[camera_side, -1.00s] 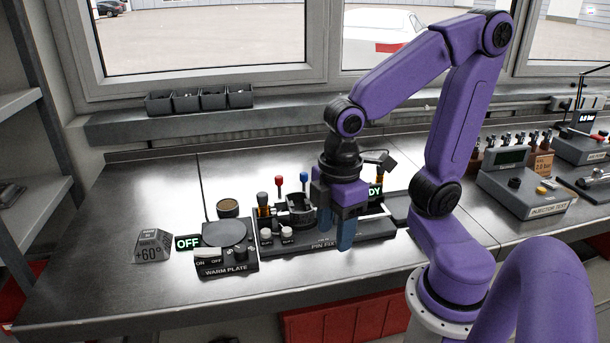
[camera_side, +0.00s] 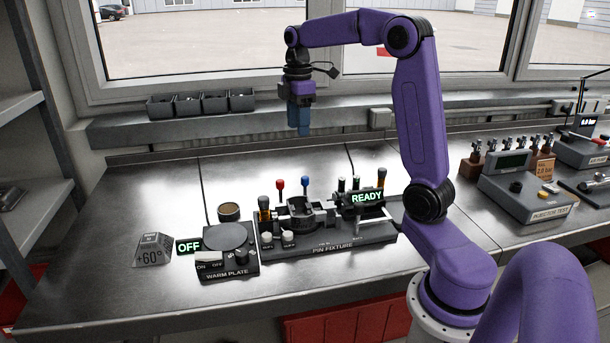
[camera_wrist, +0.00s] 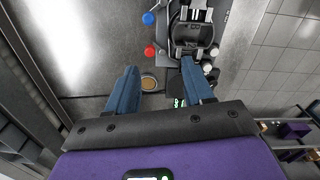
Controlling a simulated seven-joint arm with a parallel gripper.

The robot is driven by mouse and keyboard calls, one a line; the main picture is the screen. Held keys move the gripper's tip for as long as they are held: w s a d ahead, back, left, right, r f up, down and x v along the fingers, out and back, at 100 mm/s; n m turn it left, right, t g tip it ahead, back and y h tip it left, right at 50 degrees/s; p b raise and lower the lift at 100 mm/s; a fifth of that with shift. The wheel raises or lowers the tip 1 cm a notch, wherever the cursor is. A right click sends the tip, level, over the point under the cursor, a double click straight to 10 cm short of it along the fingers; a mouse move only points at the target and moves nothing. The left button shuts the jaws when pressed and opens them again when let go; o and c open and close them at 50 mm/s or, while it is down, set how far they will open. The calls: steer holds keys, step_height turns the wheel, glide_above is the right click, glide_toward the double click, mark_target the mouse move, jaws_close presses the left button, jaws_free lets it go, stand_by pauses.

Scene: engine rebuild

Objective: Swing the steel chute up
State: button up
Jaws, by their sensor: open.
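The pin fixture (camera_side: 330,247) stands on the bench with a dark cup-like holder (camera_side: 300,213) in its middle. A light steel piece (camera_side: 328,210) runs from the holder towards the READY display (camera_side: 367,197); it looks like the chute, but its tilt is hard to tell. The wrist view shows a pale steel channel (camera_wrist: 200,10) at the top edge, partly cut off, beside the holder (camera_wrist: 187,34). My gripper (camera_side: 301,131) hangs high above and behind the fixture, fingers down. In the wrist view my gripper (camera_wrist: 160,70) is open and empty, touching nothing.
Red (camera_side: 280,186) and blue (camera_side: 305,182) knobbed posts rise behind the holder. The warm plate (camera_side: 228,264) reads OFF, left of the fixture, with a round brown-topped cup (camera_side: 229,210) behind it. Grey bins (camera_side: 200,103) sit on the sill. The injector tester (camera_side: 525,190) stands right.

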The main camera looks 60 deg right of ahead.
mark_target(305, 177)
steer(key=d+f, duration=0.1)
steer(key=f, duration=0.4)
steer(key=d+f, duration=0.1)
steer(key=f, duration=0.5)
steer(key=d+f, duration=0.1)
steer(key=f, duration=0.5)
steer(key=shift+d, duration=0.2)
jaws_close()
